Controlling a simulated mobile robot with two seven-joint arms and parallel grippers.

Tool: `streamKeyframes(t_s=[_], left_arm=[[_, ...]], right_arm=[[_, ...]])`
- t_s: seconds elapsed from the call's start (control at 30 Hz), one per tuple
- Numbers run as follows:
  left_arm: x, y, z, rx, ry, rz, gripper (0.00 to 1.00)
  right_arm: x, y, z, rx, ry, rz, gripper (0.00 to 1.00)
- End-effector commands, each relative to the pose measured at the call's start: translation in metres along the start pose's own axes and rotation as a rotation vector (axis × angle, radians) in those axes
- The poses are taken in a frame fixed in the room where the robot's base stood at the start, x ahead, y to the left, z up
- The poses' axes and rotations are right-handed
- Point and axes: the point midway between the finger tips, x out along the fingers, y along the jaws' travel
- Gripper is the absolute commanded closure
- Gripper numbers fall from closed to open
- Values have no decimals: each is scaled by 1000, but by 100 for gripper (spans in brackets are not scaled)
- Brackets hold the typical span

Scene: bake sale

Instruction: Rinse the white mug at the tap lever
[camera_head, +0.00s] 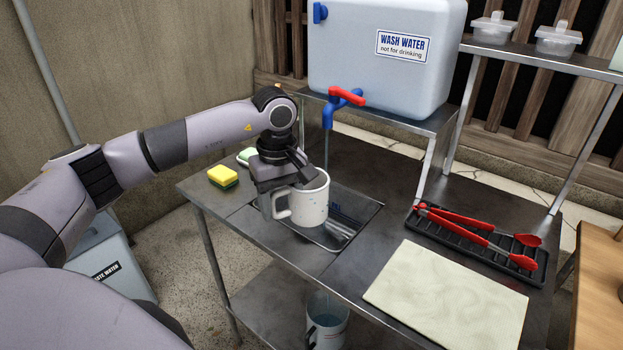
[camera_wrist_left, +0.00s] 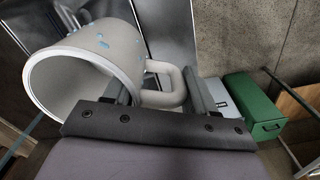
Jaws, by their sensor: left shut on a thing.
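The white mug (camera_head: 308,201) with small blue specks is held over the sink basin (camera_head: 349,228). My left gripper (camera_head: 277,190) is shut on the mug at its handle side. In the left wrist view the mug (camera_wrist_left: 88,68) shows its open mouth and its handle near the gripper fingers (camera_wrist_left: 165,95). The red tap lever (camera_head: 348,96) sits on a blue tap (camera_head: 328,113) on the wash water tank (camera_head: 385,62). My right gripper is out of view.
A yellow-green sponge (camera_head: 222,176) lies left of the sink. A bucket (camera_head: 327,322) stands under the counter. A green box (camera_wrist_left: 254,106) shows in the wrist view.

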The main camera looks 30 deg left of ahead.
Motion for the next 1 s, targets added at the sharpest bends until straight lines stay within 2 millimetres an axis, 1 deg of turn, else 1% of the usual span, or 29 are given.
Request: streamKeyframes(t_s=[0.17, 0.7, 1.0], left_arm=[[-7, -4, 3, 1, 0, 2, 91], [-39, -34, 31, 1, 1, 1, 91], [-40, -37, 34, -1, 0, 1, 91]], right_arm=[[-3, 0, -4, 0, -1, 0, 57], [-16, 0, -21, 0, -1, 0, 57], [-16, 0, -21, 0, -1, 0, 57]])
